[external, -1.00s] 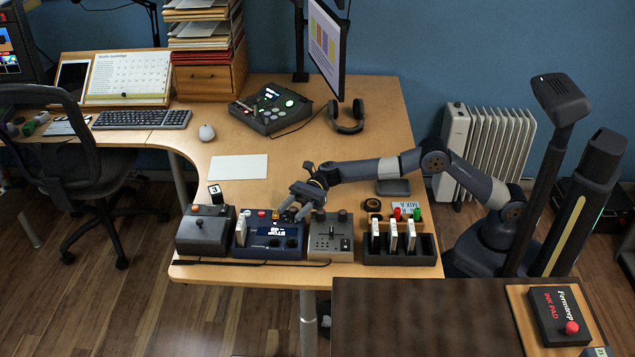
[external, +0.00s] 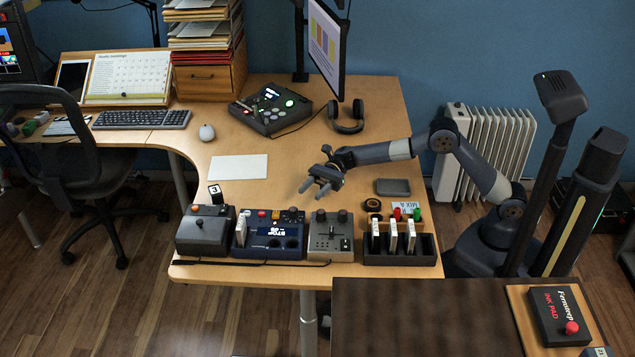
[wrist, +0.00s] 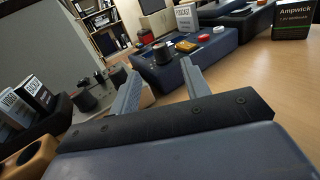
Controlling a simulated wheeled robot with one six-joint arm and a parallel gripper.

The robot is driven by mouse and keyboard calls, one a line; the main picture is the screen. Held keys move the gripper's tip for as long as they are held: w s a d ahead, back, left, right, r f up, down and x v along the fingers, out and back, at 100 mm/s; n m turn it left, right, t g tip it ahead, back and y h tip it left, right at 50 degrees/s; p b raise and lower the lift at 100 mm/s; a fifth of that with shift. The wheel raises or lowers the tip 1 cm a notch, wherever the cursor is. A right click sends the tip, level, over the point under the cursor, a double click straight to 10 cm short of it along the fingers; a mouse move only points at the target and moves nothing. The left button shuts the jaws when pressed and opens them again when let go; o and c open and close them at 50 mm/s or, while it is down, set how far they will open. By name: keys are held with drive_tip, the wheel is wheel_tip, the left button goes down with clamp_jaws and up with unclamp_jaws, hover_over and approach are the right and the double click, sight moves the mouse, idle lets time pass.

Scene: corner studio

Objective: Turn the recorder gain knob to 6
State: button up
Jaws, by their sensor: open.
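The blue recorder (external: 250,251) stands near the desk's front edge, with a lit display (external: 277,231), two dark knobs (external: 283,243) and a row of small controls along its back. The text on the display is too small to read surely, and no knob's pointer setting can be read. My gripper (external: 310,193) is open and empty, above the desk behind and to the right of the recorder, apart from it. In the wrist view, the recorder (wrist: 218,50) lies beyond my open fingers (wrist: 160,85), with a dark knob (wrist: 162,53) and several coloured buttons on it.
A grey slider box (external: 330,245) stands right of the recorder, and a grey joystick box (external: 205,232) left of it. A black rack (external: 400,258) with white cards is farther right. A monitor (external: 327,45) stands behind.

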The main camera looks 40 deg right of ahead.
sight(292, 210)
drive_tip(key=shift+a+r+p, duration=0.1)
drive_tip(key=shift+r+p, duration=0.25)
drive_tip(key=shift+p, duration=0.3)
drive_tip(key=shift+c, duration=1.1)
drive_tip(key=s+a+h+p, duration=0.1)
drive_tip(key=a+p, duration=0.2)
drive_tip(key=p, duration=0.1)
drive_tip(key=s+a+h+p, duration=0.1)
drive_tip(key=a+h+p, duration=0.1)
drive_tip(key=a+p, duration=0.2)
drive_tip(key=a+h+p, duration=0.1)
drive_tip(key=a+p, duration=0.2)
drive_tip(key=p, duration=0.2)
drive_tip(key=shift+s+a+f+t, duration=0.2)
drive_tip(key=shift+s+f+t, duration=0.2)
drive_tip(key=shift+h, duration=0.3)
drive_tip(key=c, duration=0.7)
